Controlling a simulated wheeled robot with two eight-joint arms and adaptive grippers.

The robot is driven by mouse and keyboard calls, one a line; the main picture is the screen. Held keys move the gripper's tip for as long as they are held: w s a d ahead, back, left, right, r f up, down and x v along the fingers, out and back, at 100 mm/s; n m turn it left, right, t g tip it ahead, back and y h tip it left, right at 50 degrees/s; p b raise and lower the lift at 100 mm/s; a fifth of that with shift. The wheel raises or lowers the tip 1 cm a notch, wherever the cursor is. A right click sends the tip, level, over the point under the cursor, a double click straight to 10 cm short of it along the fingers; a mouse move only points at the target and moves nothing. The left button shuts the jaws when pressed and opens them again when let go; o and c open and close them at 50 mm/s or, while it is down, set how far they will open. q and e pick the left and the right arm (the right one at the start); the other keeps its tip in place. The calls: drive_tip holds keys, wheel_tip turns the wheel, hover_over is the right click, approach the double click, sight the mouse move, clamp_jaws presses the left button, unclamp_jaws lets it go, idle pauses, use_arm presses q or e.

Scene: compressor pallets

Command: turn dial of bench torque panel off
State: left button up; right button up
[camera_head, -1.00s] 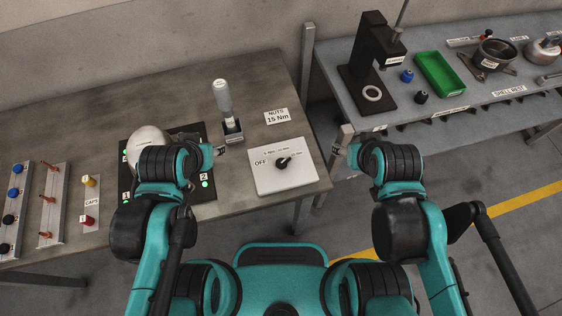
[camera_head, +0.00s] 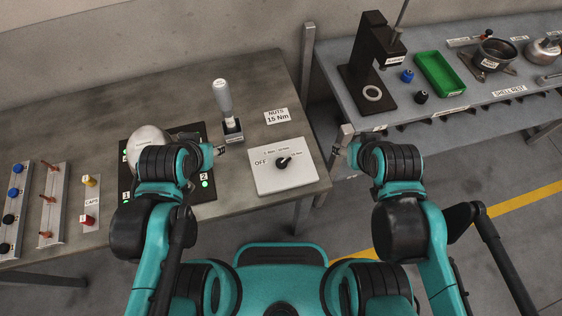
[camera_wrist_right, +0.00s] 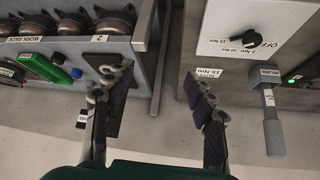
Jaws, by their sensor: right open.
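The bench torque panel (camera_head: 262,184) is a white box near the right front corner of the left bench. Its black dial (camera_head: 283,162) points to the right, away from the OFF label (camera_head: 260,162). The panel (camera_wrist_right: 270,18) and dial (camera_wrist_right: 243,39) also show at the top right of the right wrist view. My right gripper (camera_head: 341,152) is to the right of the panel, apart from it. In the right wrist view its fingers (camera_wrist_right: 158,80) are spread and empty. My left gripper (camera_head: 220,150) is left of the panel, mostly hidden by its arm.
A tool with a grey handle (camera_head: 224,98) stands in a holder behind the panel. A NUTS 15 Nm label (camera_head: 277,116) lies nearby. A second bench (camera_head: 455,115) at the right holds a green tray (camera_head: 440,74) and a black press (camera_head: 368,60). A gap separates the benches.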

drive_tip(key=shift+a, duration=0.1)
drive_tip(key=shift+c, duration=0.5)
drive_tip(key=m+g, duration=0.7)
drive_tip(key=m, duration=0.5)
approach(281, 162)
drive_tip(key=shift+w+d+f+b, duration=0.1)
drive_tip(key=shift+d+f+b, duration=0.15)
drive_tip(key=shift+b, duration=0.05)
drive_tip(key=shift+a+f, duration=0.2)
drive_tip(key=shift+f, duration=0.4)
wheel_tip(281, 162, down, 7)
drive_tip(key=b, duration=0.3)
drive_tip(key=shift+r, duration=0.1)
